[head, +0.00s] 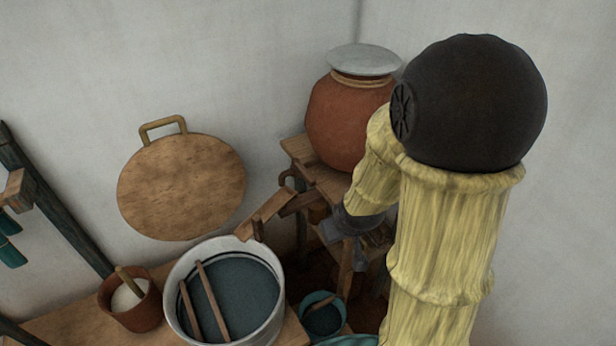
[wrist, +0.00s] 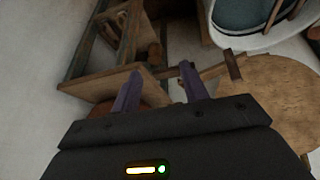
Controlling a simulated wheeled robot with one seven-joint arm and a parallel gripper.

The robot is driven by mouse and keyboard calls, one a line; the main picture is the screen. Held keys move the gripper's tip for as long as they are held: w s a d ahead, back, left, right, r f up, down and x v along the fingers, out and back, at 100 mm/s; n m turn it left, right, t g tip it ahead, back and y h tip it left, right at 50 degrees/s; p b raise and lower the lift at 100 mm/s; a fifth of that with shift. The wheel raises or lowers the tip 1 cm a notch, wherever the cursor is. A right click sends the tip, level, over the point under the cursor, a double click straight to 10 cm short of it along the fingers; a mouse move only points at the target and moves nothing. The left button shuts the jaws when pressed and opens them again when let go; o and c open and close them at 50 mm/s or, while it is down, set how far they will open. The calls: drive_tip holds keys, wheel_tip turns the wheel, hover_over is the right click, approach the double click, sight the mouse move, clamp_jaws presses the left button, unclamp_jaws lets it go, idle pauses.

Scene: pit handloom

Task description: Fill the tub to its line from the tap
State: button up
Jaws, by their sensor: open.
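The pale round tub (head: 176,287) stands on a wooden bench, holding dark blue-green liquid with two sticks across it. Its rim also shows in the wrist view (wrist: 232,42). I cannot make out a fill line. A clay pot (head: 340,125) with a grey lid sits on a wooden stand (head: 298,150). A wooden trough (head: 265,212) slopes from the stand towards the tub's rim. I cannot clearly make out a tap. My gripper (wrist: 160,88) is open, its purple fingers apart near the stand and trough. In the head view my arm hides most of it.
A round wooden board (head: 180,185) with a handle rests against the wall. A brown pot (head: 137,312) with white contents and a stick stands left of the tub. A small teal-rimmed bowl (head: 322,318) is at its right. The stand's posts crowd my gripper.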

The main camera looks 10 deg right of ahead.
sight(308, 178)
drive_tip(key=w+d+f+n+t+y, duration=0.1)
drive_tip(key=w+n+t+y, duration=0.1)
drive_tip(key=t, duration=0.4)
drive_tip(key=w+d+f+n+t+y+p, duration=0.1)
drive_tip(key=w+f+t+y, duration=0.1)
drive_tip(key=t, duration=0.4)
drive_tip(key=shift+w+d+n+y, duration=0.25)
drive_tip(key=shift+w+n+y, duration=0.15)
drive_tip(key=shift+w+y, duration=0.55)
drive_tip(key=shift+w+f, duration=0.1)
drive_tip(key=p+x, duration=0.5)
drive_tip(key=x, duration=1.2)
drive_tip(key=shift+w+a+f, duration=0.1)
drive_tip(key=shift+w, duration=0.05)
clamp_jaws()
